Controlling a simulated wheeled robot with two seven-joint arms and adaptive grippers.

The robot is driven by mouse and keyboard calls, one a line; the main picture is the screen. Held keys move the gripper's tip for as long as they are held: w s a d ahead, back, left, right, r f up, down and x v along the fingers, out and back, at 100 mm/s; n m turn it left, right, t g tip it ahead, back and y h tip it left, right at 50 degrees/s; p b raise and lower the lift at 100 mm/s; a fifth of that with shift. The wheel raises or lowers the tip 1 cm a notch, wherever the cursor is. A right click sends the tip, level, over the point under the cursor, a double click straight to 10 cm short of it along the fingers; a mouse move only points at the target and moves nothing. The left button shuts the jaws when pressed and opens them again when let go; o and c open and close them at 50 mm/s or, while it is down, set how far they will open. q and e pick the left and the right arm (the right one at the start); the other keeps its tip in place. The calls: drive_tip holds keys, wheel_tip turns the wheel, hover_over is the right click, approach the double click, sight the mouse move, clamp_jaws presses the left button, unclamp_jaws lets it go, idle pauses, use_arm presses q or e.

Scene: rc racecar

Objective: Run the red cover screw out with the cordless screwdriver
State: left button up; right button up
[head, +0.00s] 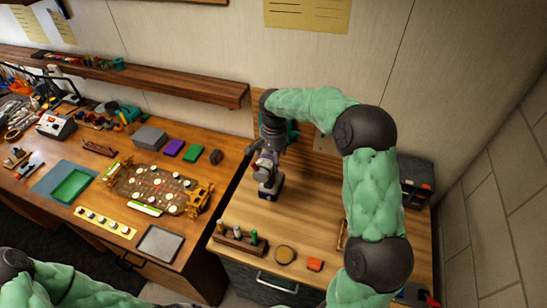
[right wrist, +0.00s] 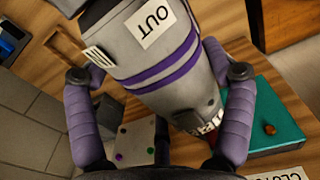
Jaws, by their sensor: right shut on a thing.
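My right gripper (head: 266,160) is above the right-hand wooden bench, shut on the cordless screwdriver (head: 271,187). In the right wrist view the screwdriver (right wrist: 165,70) is a thick grey body with purple bands and an "OUT" label, between two purple-padded fingers. Its bit is hidden. The racecar chassis (head: 150,197) lies on the left-hand bench, well to the left of this gripper, with several pale round spots and small red marks. I cannot tell which mark is the red cover screw. My left arm shows at the lower left; its gripper is out of view.
A green tray on a blue mat (head: 45,190), a yellow strip (head: 105,222) and a grey tray (head: 160,243) surround the chassis. A wooden rack (head: 240,239), a round dish (head: 285,254) and an orange block (head: 314,264) stand along the right bench's front. A gap separates the benches.

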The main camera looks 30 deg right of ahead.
sight(270, 158)
drive_tip(key=shift+w+d+r, duration=0.15)
drive_tip(key=shift+w+d, duration=0.4)
drive_tip(key=shift+d, duration=0.05)
idle(1.6)
drive_tip(key=shift+d+r, duration=0.1)
drive_tip(key=shift+r, duration=0.1)
idle(0.8)
drive_tip(key=shift+s+a, duration=0.1)
drive_tip(key=shift+a, duration=0.15)
drive_tip(key=shift+s+a+f, duration=0.15)
drive_tip(key=shift+s+a, duration=0.35)
drive_tip(key=shift+a, duration=0.05)
drive_tip(key=shift+s+a+b, duration=0.55)
drive_tip(key=shift+s+a, duration=0.45)
drive_tip(key=shift+a, duration=0.2)
drive_tip(key=shift+f, duration=0.1)
